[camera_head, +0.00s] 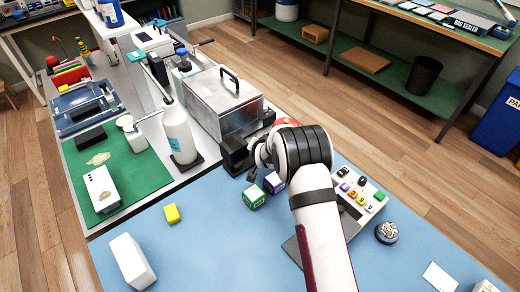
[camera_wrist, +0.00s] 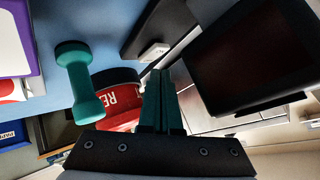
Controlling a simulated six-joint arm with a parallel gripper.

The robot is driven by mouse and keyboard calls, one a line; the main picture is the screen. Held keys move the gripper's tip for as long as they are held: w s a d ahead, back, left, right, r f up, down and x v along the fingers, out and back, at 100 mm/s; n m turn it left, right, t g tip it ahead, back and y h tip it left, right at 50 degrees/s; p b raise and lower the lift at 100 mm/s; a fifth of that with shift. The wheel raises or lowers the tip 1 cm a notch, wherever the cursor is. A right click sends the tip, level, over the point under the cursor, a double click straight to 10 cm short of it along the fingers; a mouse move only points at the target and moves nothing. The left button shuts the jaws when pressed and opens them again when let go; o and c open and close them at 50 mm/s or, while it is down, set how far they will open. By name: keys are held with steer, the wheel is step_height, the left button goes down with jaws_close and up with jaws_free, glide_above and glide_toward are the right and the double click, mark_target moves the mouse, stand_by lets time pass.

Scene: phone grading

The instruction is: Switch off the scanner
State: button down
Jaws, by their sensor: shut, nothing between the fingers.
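A black device with a dark panel, which looks like the scanner (camera_wrist: 255,55), fills the upper right of the wrist view. A black base beside it carries a small white switch (camera_wrist: 155,51) with dark marks. In the head view a black unit (camera_head: 236,156) stands at the front of the metal box; it appears to be the same device. My gripper (camera_wrist: 157,72) is shut and empty, its teal fingertips close below the switch in the picture; I cannot tell if they touch it. In the head view my wrist hides most of the gripper (camera_head: 257,163).
A green-sided cube (camera_head: 254,197) and a purple cube (camera_head: 273,183) sit near my gripper.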

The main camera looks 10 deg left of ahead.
steer(key=shift+r, duration=0.2)
steer(key=shift+s+a+r, duration=0.15)
steer(key=shift+r, duration=1.1)
steer(key=shift+s+a+r, duration=0.1)
steer(key=shift+r, duration=1.1)
steer(key=s+d+r+g, duration=0.2)
steer(key=s+d+r, duration=0.35)
steer(key=s, duration=0.35)
steer(key=s+d+r+g, duration=0.35)
steer(key=s+r, duration=0.25)
steer(key=s, duration=0.3)
steer(key=s+d+r+g, duration=0.1)
steer(key=s+d+g, duration=0.1)
steer(key=s, duration=1.2)
steer(key=s+d+r+m+g, duration=0.1)
steer(key=s+d+g, duration=0.1)
steer(key=s, duration=1.2)
steer(key=shift+s+d+h, duration=0.3)
steer(key=shift+s+d, duration=0.1)
steer(key=shift+d, duration=0.4)
